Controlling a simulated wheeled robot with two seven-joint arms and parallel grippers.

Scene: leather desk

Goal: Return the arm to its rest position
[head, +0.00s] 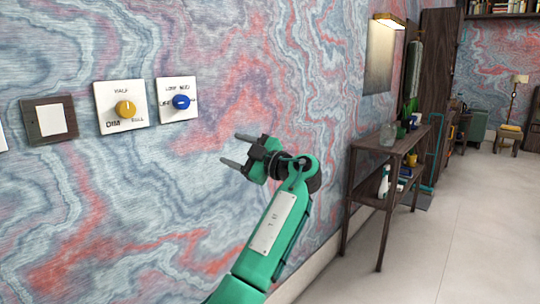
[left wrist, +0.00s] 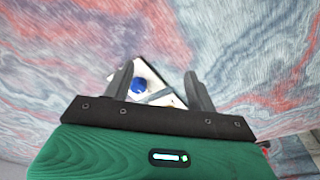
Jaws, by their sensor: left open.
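My left gripper (head: 238,150) is open and empty, in front of the marbled wall, to the right of the wall controls in the head view. Its green arm comes up from the bottom of the picture. In the left wrist view its two dark fingers (left wrist: 158,85) stand apart with nothing between them that they touch. The blue knob (head: 181,102) on its white plate lies to the left of the gripper, and it also shows beyond the fingers in the left wrist view (left wrist: 139,84). My right gripper is not in view.
A yellow knob plate (head: 108,122) and a dark-framed switch (head: 48,120) are further left on the wall. A dark wooden console table (head: 378,156) with bottles and other items stands to the right of the arm. The pale floor (head: 450,230) at the right is clear.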

